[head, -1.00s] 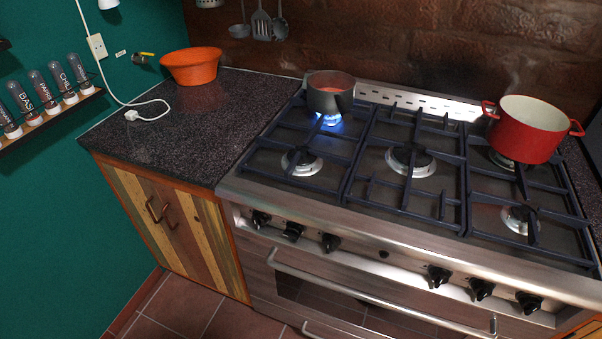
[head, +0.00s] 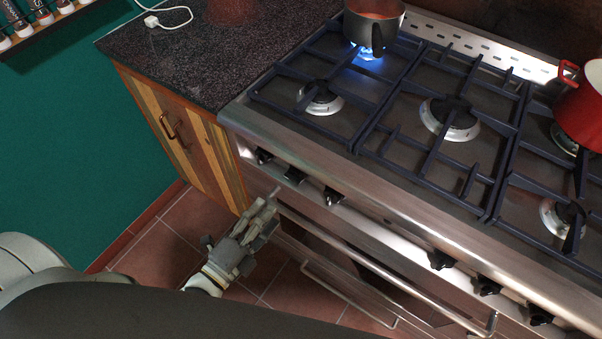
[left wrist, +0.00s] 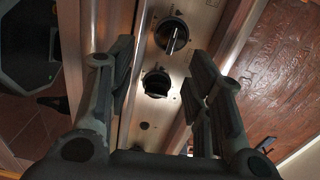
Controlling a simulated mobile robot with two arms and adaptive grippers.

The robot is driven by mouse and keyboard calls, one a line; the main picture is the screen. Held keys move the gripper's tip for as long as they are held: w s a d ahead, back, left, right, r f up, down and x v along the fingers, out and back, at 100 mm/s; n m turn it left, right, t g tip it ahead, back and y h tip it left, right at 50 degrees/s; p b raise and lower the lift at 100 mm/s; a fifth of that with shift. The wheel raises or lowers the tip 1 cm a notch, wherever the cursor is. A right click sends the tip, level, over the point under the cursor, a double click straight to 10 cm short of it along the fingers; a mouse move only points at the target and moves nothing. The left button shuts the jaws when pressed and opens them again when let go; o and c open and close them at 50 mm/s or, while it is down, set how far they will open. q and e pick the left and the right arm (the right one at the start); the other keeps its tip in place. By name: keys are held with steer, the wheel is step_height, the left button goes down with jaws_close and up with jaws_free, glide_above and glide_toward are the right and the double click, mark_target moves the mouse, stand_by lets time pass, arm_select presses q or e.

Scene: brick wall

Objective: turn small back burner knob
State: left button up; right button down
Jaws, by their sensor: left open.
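The stove's front panel carries black knobs; the left group has a left knob (head: 263,156), a middle knob (head: 294,175) and a right knob (head: 333,195). A blue flame (head: 366,53) burns at the back left burner. I cannot tell which knob is the small back burner's. My left gripper (head: 268,210) is open, below and in front of the left knobs, apart from them. In the left wrist view, one knob (left wrist: 156,83) shows between the open fingers and another (left wrist: 171,35) shows above it. My right gripper is not in view.
A dark pot (head: 374,24) sits over the flame. A red pot (head: 582,108) stands at the right. The oven handle (head: 370,265) runs below the knobs, close to my left gripper. A wooden cabinet (head: 185,135) with a dark countertop (head: 190,70) stands at the left.

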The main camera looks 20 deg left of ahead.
mark_target(292, 180)
arm_select(q)
steer(key=shift+m, duration=0.3)
steer(key=x, duration=0.3)
steer(key=r+p+x, duration=0.1)
steer(key=x, duration=0.2)
steer(key=r+p+x, duration=0.1)
steer(key=x, duration=0.2)
steer(key=shift+w+d, duration=0.2)
steer(key=shift+w, duration=0.15)
steer(key=shift+w+d+f, duration=0.1)
steer(key=shift+w+d, duration=0.1)
steer(key=shift+w, duration=0.3)
steer(key=c, duration=0.8)
steer(key=shift+o, duration=0.2)
